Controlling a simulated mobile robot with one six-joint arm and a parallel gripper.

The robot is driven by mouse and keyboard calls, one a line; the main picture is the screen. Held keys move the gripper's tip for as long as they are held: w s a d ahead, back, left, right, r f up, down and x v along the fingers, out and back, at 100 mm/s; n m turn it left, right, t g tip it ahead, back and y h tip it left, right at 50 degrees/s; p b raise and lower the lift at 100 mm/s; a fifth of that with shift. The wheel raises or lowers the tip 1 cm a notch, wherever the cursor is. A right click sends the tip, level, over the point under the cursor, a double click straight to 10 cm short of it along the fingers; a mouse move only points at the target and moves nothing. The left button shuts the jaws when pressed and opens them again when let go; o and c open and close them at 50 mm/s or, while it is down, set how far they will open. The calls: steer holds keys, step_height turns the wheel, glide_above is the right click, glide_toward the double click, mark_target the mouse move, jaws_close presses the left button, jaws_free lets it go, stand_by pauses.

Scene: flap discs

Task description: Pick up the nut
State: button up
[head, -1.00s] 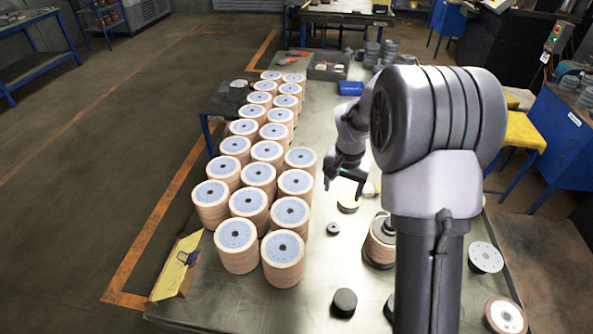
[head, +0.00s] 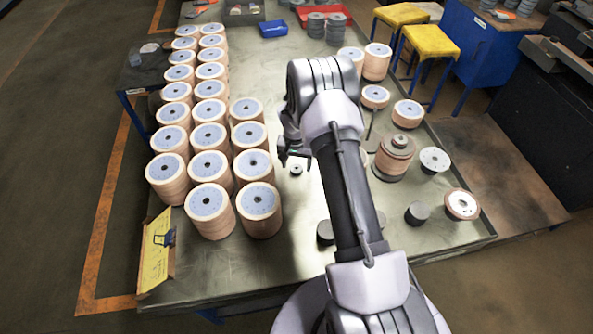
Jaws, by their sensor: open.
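The nut (head: 296,170) is a small dark grey ring lying on the bare metal tabletop, right of the disc stacks. My gripper (head: 294,157) is open, at the end of my arm, and appears just above the nut in the picture. I cannot tell its height over the nut. I see nothing between the jaws. Part of the wrist and jaws is hidden behind my own arm links.
Tall stacks of flap discs (head: 206,201) stand in rows on the left of the metal table (head: 290,218). A stacked disc on a spindle (head: 396,146), dark cylinders (head: 417,212) and loose discs (head: 462,204) stand to the right. A yellow sign (head: 155,254) is at the left edge.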

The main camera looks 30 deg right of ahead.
steer(key=shift+w+f, duration=0.2)
steer(key=shift+f, duration=0.65)
jaws_close()
